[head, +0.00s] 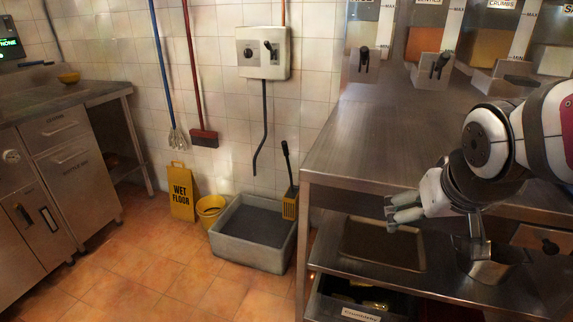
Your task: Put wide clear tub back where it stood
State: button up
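My gripper (393,208) reaches in from the right, in front of the steel counter's front edge and above the lower shelf. I cannot pick out a wide clear tub with certainty. A dark bin below the lower shelf, with a label (361,314) on its front, holds yellowish items that are partly hidden.
A shallow brown tray (383,244) and a steel pot (490,266) are on the lower shelf. Dispensers (428,45) line the back of the steel counter (375,135), whose top is bare. A grey mop basin (252,232) and yellow sign (182,191) stand left.

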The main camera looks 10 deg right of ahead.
jog(key=s+a+n+g+y, duration=0.3)
jog(key=s+a+g, duration=0.1)
jog(key=s+a, duration=0.9)
jog(key=shift+s+r+g, duration=0.15)
jog(key=shift+s+g, duration=0.15)
jog(key=shift+s, duration=0.75)
notch_tip(320, 180, up, 17)
jog(key=t+p, duration=0.3)
jog(key=p, duration=1.2)
jog(key=shift+r+p, duration=0.2)
jog(key=shift+p, duration=0.15)
